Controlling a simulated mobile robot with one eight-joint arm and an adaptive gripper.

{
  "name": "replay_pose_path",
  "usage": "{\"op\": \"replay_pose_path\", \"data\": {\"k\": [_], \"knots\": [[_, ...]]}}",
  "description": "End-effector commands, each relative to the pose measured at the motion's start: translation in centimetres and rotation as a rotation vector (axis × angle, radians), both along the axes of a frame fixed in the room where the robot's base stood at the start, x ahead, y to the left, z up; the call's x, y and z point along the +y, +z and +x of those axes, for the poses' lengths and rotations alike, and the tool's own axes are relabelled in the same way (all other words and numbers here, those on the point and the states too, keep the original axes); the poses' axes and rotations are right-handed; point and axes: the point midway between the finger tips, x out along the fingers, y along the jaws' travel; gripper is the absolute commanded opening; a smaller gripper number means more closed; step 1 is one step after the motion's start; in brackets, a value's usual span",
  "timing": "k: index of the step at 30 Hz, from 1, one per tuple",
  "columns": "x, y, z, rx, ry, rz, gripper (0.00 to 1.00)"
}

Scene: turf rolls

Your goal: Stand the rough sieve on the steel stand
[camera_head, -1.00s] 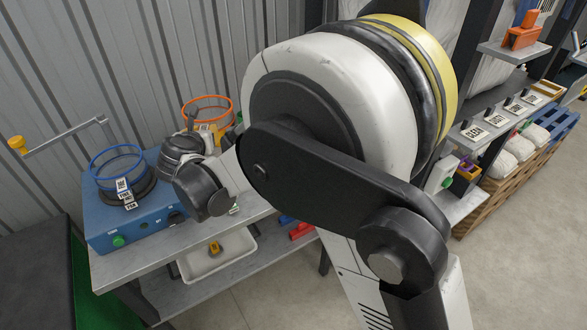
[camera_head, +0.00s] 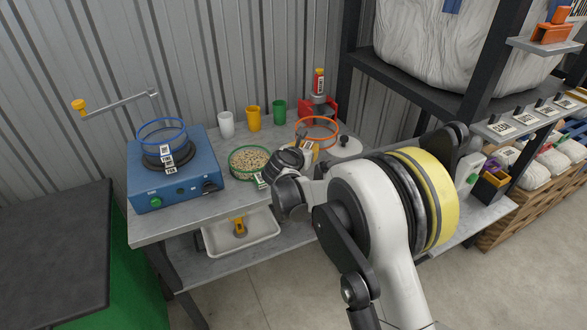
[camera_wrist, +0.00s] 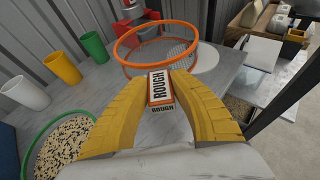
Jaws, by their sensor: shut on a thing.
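The rough sieve is an orange ring (camera_head: 317,132) with a white ROUGH tag; in the wrist view it (camera_wrist: 122,52) shows a mesh bottom. My gripper (camera_wrist: 160,88) has two yellow fingers shut on the sieve's tag block. In the head view my gripper (camera_head: 304,152) is at the ring's near side, partly hidden by my wrist. The sieve is roughly level over the bench's right part; I cannot tell its height. A pale round disc (camera_head: 347,147) with a dark knob lies just right of it, possibly the steel stand; I cannot tell.
A blue machine (camera_head: 185,187) carries a blue-ringed FINE sieve (camera_head: 162,127). A green-ringed tray of grain (camera_head: 250,161) sits left of my gripper. White (camera_head: 226,124), yellow (camera_head: 253,118) and green cups (camera_head: 279,112) and a red holder (camera_head: 322,112) line the back.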

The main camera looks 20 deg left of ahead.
Motion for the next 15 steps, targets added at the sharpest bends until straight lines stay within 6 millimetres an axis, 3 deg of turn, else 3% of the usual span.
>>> {"op": "replay_pose_path", "data": {"k": [1, 6, 15], "knots": [[1.4, -1.2, -0.5, -0.001, 0.003, -0.002, 0.00], [4.6, -3.3, -1.8, -0.001, 0.002, -0.001, 0.00], [6.0, -5.0, -2.4, 0.000, -0.002, -0.001, 0.00]]}}
